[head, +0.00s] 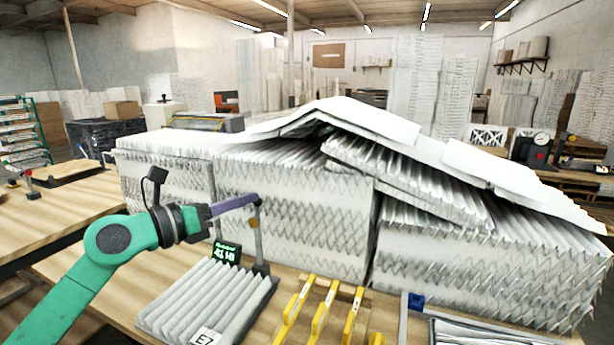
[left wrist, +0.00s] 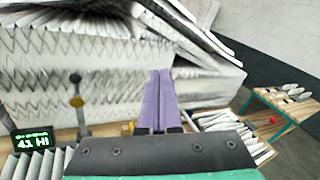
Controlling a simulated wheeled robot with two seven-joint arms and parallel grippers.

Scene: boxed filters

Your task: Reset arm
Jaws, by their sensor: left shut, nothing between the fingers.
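My left arm, green, comes in from the left in the head view. Its purple-fingered gripper (head: 240,203) is shut and empty, held above the table in front of the stacked pleated filters (head: 290,215). In the left wrist view the purple fingers (left wrist: 160,90) lie together, pointing toward the filters (left wrist: 60,75). My right gripper is in neither view.
A pleated filter (head: 205,300) with a label lies on the wooden table below the gripper. A small green-lit display (head: 227,251) stands behind it, beside a thin post (head: 257,240). Yellow bars (head: 320,312) stand to the right. White sheets (head: 350,118) lie tilted over the stacks.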

